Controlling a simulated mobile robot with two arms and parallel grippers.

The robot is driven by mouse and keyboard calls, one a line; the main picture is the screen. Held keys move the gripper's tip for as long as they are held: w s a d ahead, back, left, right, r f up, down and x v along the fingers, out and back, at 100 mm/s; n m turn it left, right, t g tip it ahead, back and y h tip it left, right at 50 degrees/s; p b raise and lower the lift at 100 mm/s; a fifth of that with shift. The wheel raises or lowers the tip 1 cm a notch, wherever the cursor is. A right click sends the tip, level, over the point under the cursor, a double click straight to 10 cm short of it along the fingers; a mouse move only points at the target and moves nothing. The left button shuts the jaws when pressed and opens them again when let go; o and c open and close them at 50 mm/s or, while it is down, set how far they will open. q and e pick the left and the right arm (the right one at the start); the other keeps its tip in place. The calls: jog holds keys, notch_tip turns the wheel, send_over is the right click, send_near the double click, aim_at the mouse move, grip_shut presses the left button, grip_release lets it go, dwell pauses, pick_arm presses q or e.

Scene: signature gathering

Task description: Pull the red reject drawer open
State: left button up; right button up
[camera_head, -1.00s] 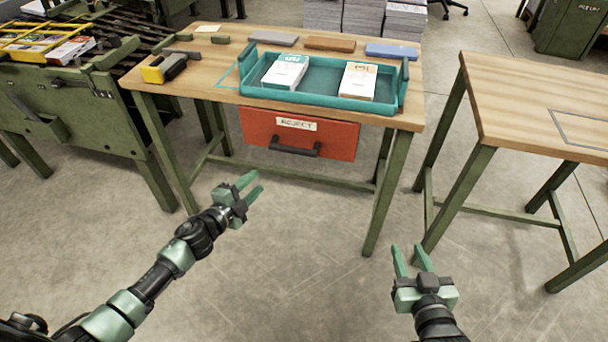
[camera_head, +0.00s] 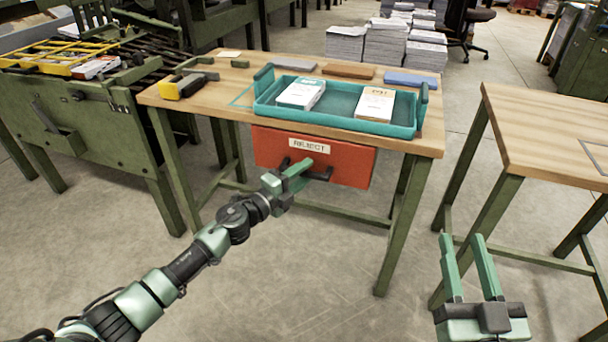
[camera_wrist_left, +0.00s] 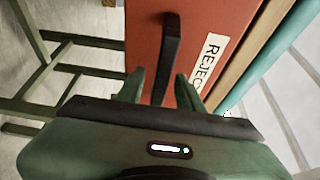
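The red reject drawer (camera_head: 345,160) hangs under the wooden table's top, with a white REJECT label and a dark bar handle (camera_head: 318,174). It looks shut. My left gripper (camera_head: 298,172) is at the drawer front, by the handle's left part. In the left wrist view, the handle (camera_wrist_left: 171,55) runs between the two open green fingers (camera_wrist_left: 160,88), which stand apart on either side of its near end. I cannot tell whether they touch it. My right gripper (camera_head: 468,268) is open and empty at the lower right, away from the drawer.
On the table (camera_head: 210,98) stand a teal tray (camera_head: 335,122) with two paper stacks and a yellow-black tool (camera_head: 183,86). A second table (camera_head: 540,120) is at the right. The floor before the drawer is clear.

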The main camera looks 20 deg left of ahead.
pick_arm(q)
grip_shut()
dwell(1.5)
